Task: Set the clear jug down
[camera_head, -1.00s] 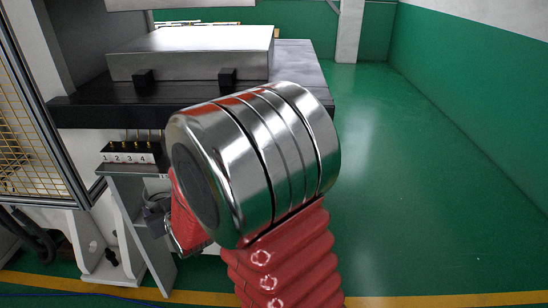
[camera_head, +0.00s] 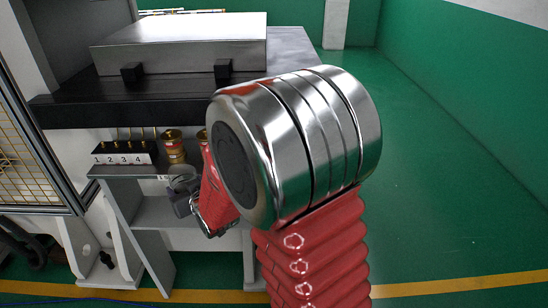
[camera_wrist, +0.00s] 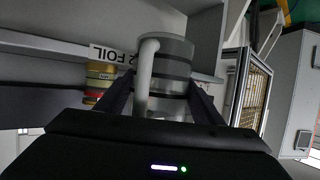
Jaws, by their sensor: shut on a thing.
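A grey, see-through jug (camera_wrist: 175,68) with a thick pale handle stands between the two dark fingers of my gripper (camera_wrist: 160,88) in the wrist view. The fingers are shut on it, and darker bands cross its body. Its base is hidden behind my gripper, so I cannot tell whether it touches a surface. In the head view my gripper (camera_head: 184,203) is partly behind my red arm, at the front of a grey shelf. A small grey shape above it may be the jug, but it is too small to tell.
The shelf (camera_head: 112,171) bears a black block (camera_head: 124,153) numbered 1 to 4 with upright brass pins. Brass cups (camera_head: 174,147) stand beside it. A mesh panel (camera_head: 22,165) stands left; green floor (camera_head: 440,200) is open right.

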